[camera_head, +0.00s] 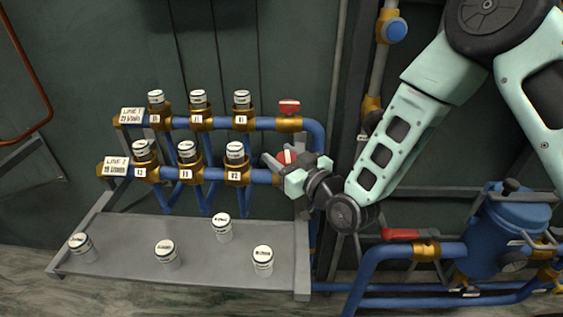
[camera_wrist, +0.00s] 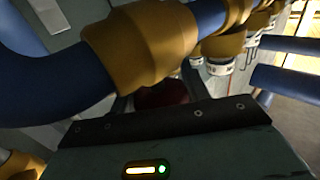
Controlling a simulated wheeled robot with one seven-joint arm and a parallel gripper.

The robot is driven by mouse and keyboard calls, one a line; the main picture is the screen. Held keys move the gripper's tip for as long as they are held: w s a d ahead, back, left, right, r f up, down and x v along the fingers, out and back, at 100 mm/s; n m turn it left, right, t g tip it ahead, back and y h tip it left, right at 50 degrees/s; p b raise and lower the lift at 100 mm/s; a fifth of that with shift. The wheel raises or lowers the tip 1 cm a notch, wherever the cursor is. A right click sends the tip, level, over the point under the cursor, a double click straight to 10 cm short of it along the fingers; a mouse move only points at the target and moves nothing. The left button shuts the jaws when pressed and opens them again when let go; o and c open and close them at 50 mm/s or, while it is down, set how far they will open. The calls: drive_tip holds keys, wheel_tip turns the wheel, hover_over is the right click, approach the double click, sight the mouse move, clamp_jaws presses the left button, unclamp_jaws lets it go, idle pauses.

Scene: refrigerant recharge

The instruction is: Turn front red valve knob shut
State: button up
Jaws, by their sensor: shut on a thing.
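The front red valve knob (camera_head: 286,157) sits at the right end of the lower blue pipe, partly covered by my gripper. A white mark shows on it. In the wrist view only a dark red piece of the knob (camera_wrist: 160,93) shows, below a brass fitting (camera_wrist: 142,45). My gripper (camera_head: 283,165) reaches in from the right and is shut on the knob. The fingertips' contact is mostly hidden in both views.
A second red knob (camera_head: 289,106) stands on the upper pipe behind. Several white-capped cartridges sit along both pipes, and several more stand on the grey shelf (camera_head: 120,225) below. A red lever (camera_head: 400,234) and a blue tank (camera_head: 508,235) are at right.

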drive_tip(key=shift+w+d+m+t+h+b, duration=0.1)
drive_tip(key=shift+m+t+h+b, duration=0.25)
drive_tip(key=shift+m+t+h, duration=0.6)
drive_tip(key=shift+g, duration=0.25)
drive_tip(key=o, duration=1)
drive_tip(key=shift+d, duration=0.1)
